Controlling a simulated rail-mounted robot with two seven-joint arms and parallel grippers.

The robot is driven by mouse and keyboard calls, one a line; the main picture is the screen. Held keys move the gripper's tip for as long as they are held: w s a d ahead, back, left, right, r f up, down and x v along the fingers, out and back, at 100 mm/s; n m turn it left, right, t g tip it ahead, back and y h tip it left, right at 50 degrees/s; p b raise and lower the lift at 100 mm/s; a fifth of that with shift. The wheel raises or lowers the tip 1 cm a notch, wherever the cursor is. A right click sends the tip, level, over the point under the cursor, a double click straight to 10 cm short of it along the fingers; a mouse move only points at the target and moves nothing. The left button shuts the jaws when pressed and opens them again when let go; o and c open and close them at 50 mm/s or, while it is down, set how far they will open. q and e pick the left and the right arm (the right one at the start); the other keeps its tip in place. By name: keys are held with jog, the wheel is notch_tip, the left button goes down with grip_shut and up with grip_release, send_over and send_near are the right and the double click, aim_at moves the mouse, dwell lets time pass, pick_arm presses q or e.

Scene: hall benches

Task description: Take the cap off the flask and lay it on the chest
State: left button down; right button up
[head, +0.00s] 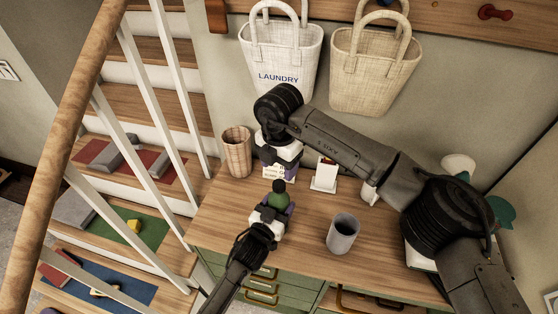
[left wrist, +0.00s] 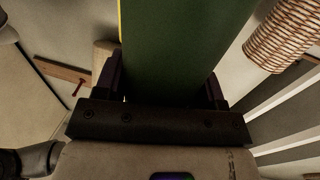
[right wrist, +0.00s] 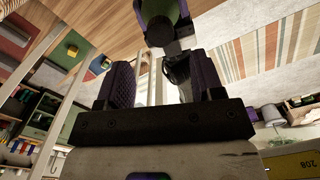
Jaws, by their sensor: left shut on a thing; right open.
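The green flask (head: 277,200) is upright in front of the wall, above the front part of the wooden-topped chest (head: 303,232). Its dark cap (head: 279,186) is on its top. My left gripper (head: 274,213) is shut on the flask; in the left wrist view the green flask body (left wrist: 185,45) fills the space between the fingers. My right gripper (head: 281,170) is open just behind the cap.
A grey cup (head: 342,234) stands right of the flask, and a woven basket (head: 237,152) stands at the back left. A small white stand with a card (head: 325,176) is behind. Stairs with a railing are at the left. Bare chest top lies between flask and cup.

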aim_at(279, 184)
jog(key=shift+f, duration=3.5)
jog(key=shift+c, duration=0.3)
